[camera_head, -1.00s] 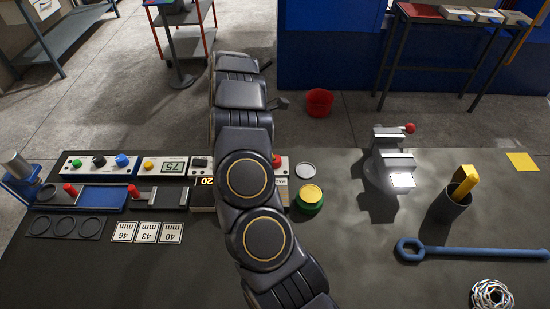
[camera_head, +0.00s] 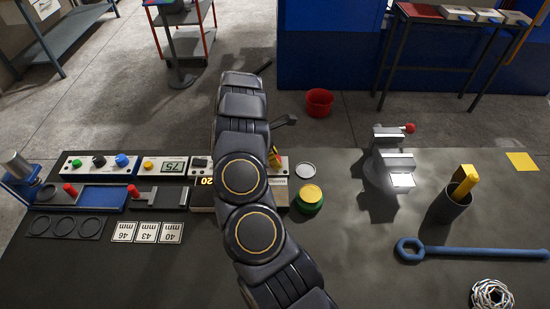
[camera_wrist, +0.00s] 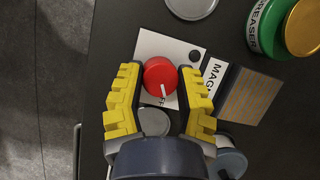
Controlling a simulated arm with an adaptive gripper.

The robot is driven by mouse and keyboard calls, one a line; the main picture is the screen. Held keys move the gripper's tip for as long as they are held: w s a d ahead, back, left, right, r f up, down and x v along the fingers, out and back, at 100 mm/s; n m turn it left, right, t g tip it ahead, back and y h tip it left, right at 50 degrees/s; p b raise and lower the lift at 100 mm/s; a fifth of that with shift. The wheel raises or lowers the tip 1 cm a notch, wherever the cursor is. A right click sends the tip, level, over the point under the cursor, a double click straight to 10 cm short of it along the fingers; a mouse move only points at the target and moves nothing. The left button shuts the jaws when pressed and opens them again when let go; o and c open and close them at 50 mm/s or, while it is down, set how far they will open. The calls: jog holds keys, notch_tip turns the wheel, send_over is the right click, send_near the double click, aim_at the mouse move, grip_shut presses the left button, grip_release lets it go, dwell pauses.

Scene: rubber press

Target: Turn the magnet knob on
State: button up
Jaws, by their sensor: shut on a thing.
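The magnet knob (camera_wrist: 158,74) is a round red knob with a white pointer line, on a white plate (camera_wrist: 148,45) in the wrist view. Its pointer aims towards partly covered lettering that ends in "FF". My gripper (camera_wrist: 159,76) has yellow ribbed fingers, one on each side of the knob, and is shut on it.
A black block marked "MAG" (camera_wrist: 213,73) lies right of the plate. A green grease tin (camera_head: 308,202) and a grey disc (camera_head: 305,170) stand close by on the right. A vise (camera_head: 388,160) stands further right. Control panels (camera_head: 98,163) line the left.

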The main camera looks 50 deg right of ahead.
jog(key=shift+d+m, duration=0.1)
jog(key=shift+m, duration=0.3)
jog(key=m+g+y, duration=0.1)
jog(key=m, duration=0.1)
jog(key=shift+d+m, duration=0.1)
jog(key=shift+m, duration=0.3)
jog(key=m+y, duration=0.1)
jog(key=m, duration=0.3)
jog(key=shift+f+m+g+y, duration=0.1)
jog(key=shift+m+g+y, duration=0.2)
jog(key=shift+y, duration=0.1)
jog(key=m+y, duration=0.1)
jog(key=m, duration=0.3)
jog(key=shift+m+y, duration=0.3)
jog(key=shift+y, duration=0.1)
jog(key=shift+s+m+t+y, duration=0.1)
jog(key=shift+m+t+y, duration=0.45)
jog(key=shift+m, duration=1.25)
